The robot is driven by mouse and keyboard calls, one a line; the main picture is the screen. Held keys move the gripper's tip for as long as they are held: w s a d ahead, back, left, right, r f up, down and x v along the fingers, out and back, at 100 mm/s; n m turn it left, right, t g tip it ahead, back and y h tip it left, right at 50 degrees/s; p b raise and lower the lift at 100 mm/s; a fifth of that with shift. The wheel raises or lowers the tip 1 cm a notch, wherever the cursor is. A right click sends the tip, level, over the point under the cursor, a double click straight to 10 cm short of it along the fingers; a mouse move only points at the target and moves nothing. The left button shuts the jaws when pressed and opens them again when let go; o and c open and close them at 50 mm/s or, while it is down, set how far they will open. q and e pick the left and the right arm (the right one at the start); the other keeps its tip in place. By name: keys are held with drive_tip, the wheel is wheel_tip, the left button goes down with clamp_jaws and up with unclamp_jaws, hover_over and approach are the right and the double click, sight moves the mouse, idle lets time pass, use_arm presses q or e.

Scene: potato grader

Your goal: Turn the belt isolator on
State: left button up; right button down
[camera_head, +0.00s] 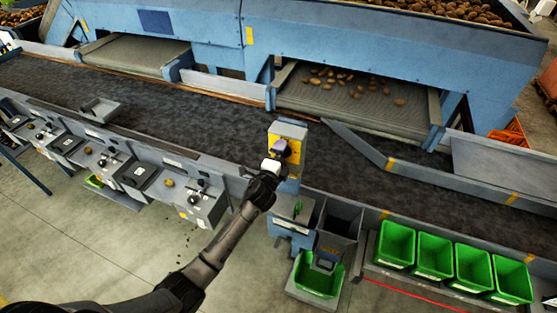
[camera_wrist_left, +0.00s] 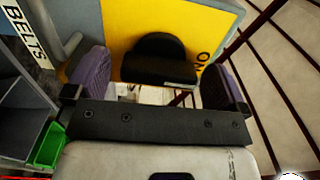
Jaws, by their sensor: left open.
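The belt isolator is a yellow-faced box (camera_head: 296,147) on a post at the front edge of the belt. In the left wrist view its yellow plate (camera_wrist_left: 118,38) carries a black rotary knob (camera_wrist_left: 160,55). The lettering "ON" shows upside down at the plate's right, and a "BELTS" label (camera_wrist_left: 28,35) is at the left. My left gripper (camera_head: 279,150) is at the front of the box. In the wrist view the open purple-padded fingers (camera_wrist_left: 157,86) stand on either side of the knob, with gaps visible. Whether they touch it cannot be told. My right gripper is not in view.
A dark conveyor belt (camera_head: 190,110) runs behind the isolator. Below it are grey chutes and a green bin (camera_head: 320,277). Several green crates (camera_head: 434,254) stand at the right. Control boxes (camera_head: 128,168) line the belt's left side.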

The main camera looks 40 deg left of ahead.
use_arm(q)
drive_tip(key=b+v, duration=0.1)
drive_tip(key=v, duration=1.3)
drive_tip(key=shift+b, duration=0.35)
drive_tip(key=shift+w, duration=0.1)
drive_tip(key=s+f+n+g, duration=0.45)
drive_tip(key=n+g, duration=0.25)
drive_tip(key=n, duration=0.4)
drive_tip(key=s+d+r+g+h+p, duration=0.1)
drive_tip(key=s+d+g+h+p, duration=0.2)
drive_tip(key=s, duration=0.9)
drive_tip(key=s+d+r+n+g+h+p, duration=0.1)
drive_tip(key=s+d+g+h+p, duration=0.1)
drive_tip(key=s+d+p, duration=0.5)
drive_tip(key=s+d+g, duration=0.1)
drive_tip(key=s+d, duration=0.2)
drive_tip(key=s, duration=0.2)
drive_tip(key=shift+r+g+h, duration=0.2)
drive_tip(key=shift+g+h, duration=0.1)
drive_tip(key=shift+h, duration=0.1)
